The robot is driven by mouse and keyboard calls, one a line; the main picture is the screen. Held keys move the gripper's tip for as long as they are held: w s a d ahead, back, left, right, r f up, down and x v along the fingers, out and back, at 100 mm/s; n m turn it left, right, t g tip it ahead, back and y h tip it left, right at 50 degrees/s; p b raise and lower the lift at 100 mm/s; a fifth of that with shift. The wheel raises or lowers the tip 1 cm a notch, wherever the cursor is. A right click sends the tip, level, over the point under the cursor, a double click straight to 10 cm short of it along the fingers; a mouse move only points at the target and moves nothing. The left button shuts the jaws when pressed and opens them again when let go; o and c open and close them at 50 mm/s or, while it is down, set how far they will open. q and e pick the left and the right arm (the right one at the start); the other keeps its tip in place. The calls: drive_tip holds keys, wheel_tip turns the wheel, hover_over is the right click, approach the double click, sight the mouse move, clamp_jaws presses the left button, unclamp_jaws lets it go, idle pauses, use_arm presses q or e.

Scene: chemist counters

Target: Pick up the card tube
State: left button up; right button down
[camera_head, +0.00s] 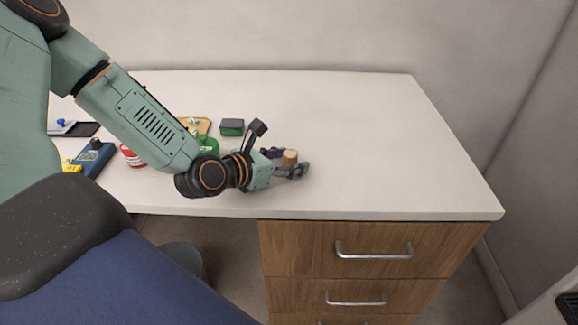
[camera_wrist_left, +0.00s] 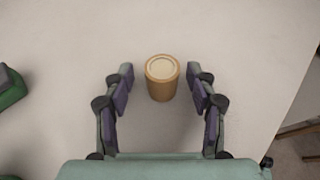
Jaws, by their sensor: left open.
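The card tube (camera_head: 290,157) is a short tan cylinder with a paler top, standing upright on the white counter. In the left wrist view the card tube (camera_wrist_left: 162,80) stands between the tips of my open left gripper (camera_wrist_left: 162,86), with a gap on each side. In the head view my left gripper (camera_head: 289,163) reaches in from the left, low over the counter, with its fingers around the tube. The near finger hides the tube's lower part there. My right gripper is not in view.
The white counter (camera_head: 370,140) is clear to the right, above wooden drawers (camera_head: 330,240). Left of the tube are a green and dark box (camera_head: 232,127), a green item (camera_head: 208,145), a red and white can (camera_head: 132,156) and a blue device (camera_head: 93,157).

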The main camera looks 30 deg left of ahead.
use_arm(q)
drive_tip(key=shift+w+d+f, duration=0.1)
drive_tip(key=shift+w+d, duration=0.25)
drive_tip(key=shift+w, duration=0.1)
drive_tip(key=shift+a, duration=0.25)
drive_tip(key=shift+s+d, duration=0.1)
drive_tip(key=shift+d, duration=0.1)
drive_tip(key=c, duration=0.8)
drive_tip(key=shift+a, duration=0.1)
drive_tip(key=shift+c, duration=0.3)
